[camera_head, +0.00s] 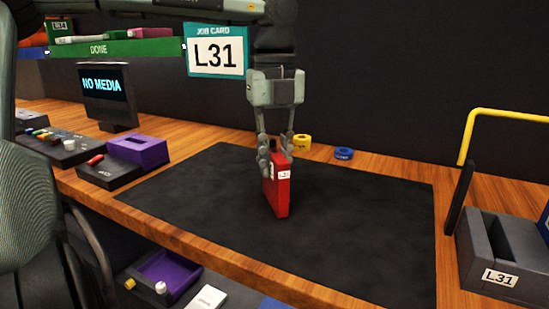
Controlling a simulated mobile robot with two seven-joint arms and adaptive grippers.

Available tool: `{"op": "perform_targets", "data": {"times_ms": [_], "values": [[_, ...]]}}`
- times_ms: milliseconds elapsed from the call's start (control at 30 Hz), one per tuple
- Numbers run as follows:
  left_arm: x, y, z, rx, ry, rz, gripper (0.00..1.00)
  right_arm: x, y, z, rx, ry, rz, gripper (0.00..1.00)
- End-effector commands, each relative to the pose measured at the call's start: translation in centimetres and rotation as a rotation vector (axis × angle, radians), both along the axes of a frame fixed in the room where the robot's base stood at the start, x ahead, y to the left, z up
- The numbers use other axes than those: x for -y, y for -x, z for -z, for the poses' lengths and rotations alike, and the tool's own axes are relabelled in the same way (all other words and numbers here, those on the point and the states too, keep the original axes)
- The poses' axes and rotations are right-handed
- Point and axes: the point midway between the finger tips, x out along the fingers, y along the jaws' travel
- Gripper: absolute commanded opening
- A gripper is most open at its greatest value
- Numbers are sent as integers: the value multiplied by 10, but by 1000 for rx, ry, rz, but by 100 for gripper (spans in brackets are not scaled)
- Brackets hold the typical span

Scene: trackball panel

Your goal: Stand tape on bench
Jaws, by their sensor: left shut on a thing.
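A red tape cassette (281,192) with a small white label stands upright on edge over the black mat on the bench. My left gripper (275,152) points straight down and is shut on the top of the red tape. The tape's lower end is at or very near the mat (350,236); I cannot tell whether it touches. The wooden bench (190,238) shows around the mat. My right gripper is not in view.
Yellow (301,142) and blue (344,153) rolls sit behind the tape. A monitor (107,92) and control boxes stand left; a grey L31 bin (499,279) stands right. A green DONE shelf (115,47) is back left. The mat is otherwise clear.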

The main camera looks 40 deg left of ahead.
Motion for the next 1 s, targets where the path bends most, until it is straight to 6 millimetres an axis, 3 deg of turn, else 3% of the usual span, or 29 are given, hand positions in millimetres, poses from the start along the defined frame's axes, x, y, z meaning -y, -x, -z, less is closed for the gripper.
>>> {"op": "perform_targets", "data": {"times_ms": [233,267,400,833,1000], "values": [[0,0,2,1,0,0,0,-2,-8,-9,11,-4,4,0],[0,0,2,0,0,0,22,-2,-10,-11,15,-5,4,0],[0,0,1,0,0,0,39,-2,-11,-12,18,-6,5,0],[0,0,-3,0,0,-1,39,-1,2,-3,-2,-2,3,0],[0,-1,-36,5,-2,-3,39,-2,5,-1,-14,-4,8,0]]}}
